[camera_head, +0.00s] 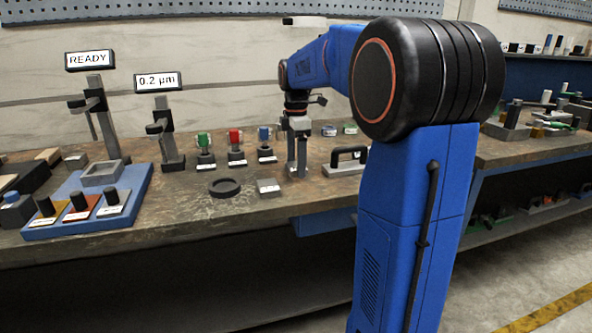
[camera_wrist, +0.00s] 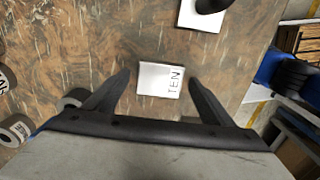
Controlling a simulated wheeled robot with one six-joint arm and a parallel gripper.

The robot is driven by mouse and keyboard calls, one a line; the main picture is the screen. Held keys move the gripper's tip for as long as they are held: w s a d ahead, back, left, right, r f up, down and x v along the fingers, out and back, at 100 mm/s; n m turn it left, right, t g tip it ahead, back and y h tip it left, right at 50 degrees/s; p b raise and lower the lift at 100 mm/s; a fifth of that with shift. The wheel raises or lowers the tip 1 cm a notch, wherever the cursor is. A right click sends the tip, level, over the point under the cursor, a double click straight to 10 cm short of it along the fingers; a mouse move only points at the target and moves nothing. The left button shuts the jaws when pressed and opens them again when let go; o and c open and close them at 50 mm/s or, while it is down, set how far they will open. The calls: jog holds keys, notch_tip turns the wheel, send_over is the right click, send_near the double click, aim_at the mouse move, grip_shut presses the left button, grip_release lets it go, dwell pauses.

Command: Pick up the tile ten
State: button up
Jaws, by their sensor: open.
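The tile ten (camera_wrist: 152,78) is a pale square tile with "TEN" printed along its right side in the wrist view. It lies flat on the table, framed between my fingertips. My gripper (camera_wrist: 161,77) is open, with one finger on either side of the tile in the picture and space at both sides. I cannot tell its height over the tile. In the head view my gripper (camera_head: 297,174) points down over the bench. A small grey tile (camera_head: 268,186) beside it, to the front left, appears to be the same tile; its lettering is too small to read.
A plate with a black handle (camera_head: 345,163) stands to the right of my gripper. A dark ring (camera_head: 225,187) lies to the left. Green, red (camera_head: 236,143) and blue-topped holders stand behind, left. A blue tray (camera_head: 88,205) is far left. The bench front is clear.

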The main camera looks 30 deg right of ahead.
jog(key=shift+f, duration=0.1)
jog(key=c, duration=1.7)
jog(key=shift+r, duration=5.05)
